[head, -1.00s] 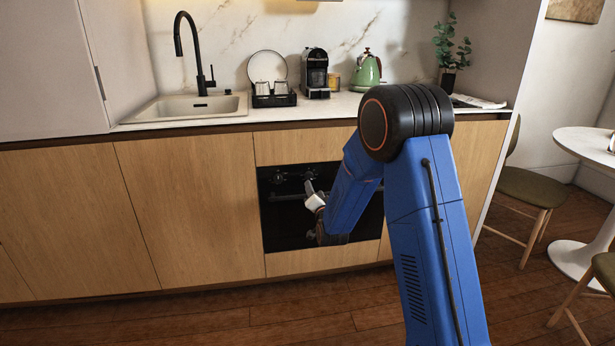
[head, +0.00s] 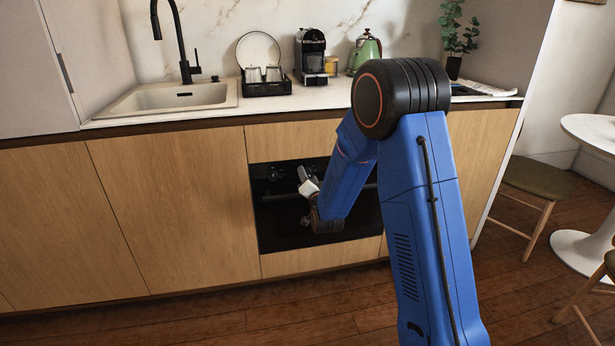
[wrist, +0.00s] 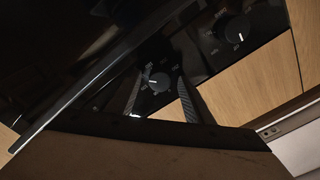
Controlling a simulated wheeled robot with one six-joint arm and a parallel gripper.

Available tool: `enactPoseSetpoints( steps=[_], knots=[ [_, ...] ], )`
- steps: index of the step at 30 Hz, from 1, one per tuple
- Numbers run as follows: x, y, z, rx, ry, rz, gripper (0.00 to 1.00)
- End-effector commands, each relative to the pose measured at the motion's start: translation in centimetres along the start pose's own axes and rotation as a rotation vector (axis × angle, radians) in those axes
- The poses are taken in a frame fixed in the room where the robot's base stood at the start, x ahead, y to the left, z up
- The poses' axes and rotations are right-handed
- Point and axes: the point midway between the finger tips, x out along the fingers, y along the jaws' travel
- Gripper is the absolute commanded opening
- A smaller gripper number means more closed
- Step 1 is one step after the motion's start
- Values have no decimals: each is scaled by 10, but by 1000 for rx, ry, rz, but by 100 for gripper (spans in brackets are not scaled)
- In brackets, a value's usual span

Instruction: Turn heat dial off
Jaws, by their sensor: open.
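The black oven (head: 285,225) is built in below the counter, with dials on its top panel. In the wrist view one black dial (wrist: 159,82) with a white pointer mark lies between the two fingers of my gripper (wrist: 158,76). A second dial (wrist: 238,30) sits to the upper right, outside the fingers. The dial markings are too small to read, so I cannot tell which one sets heat. In the head view my gripper (head: 307,176) is open at the oven's top panel, and it and my arm hide part of that panel. I cannot tell whether the fingers touch the dial.
The oven handle (head: 290,196) runs across the door just below the panel. Wooden cabinet fronts (head: 175,210) flank the oven. The counter above holds a sink (head: 175,96), a coffee machine (head: 310,55) and a green kettle (head: 366,50). The floor in front is clear.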

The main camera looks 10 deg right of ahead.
Motion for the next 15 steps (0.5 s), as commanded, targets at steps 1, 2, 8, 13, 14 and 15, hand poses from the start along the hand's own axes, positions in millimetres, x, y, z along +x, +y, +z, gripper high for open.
enactPoseSetpoints(
  steps=[1,2,8,13,14,15],
  knots=[
    [0,0,0,0,0,0,47],
    [0,0,0,0,0,0,47],
    [0,0,0,0,0,0,21],
    [0,0,0,0,0,0,6],
    [0,0,0,-1,0,0,6],
    [0,0,0,-3,0,0,6]
  ],
)
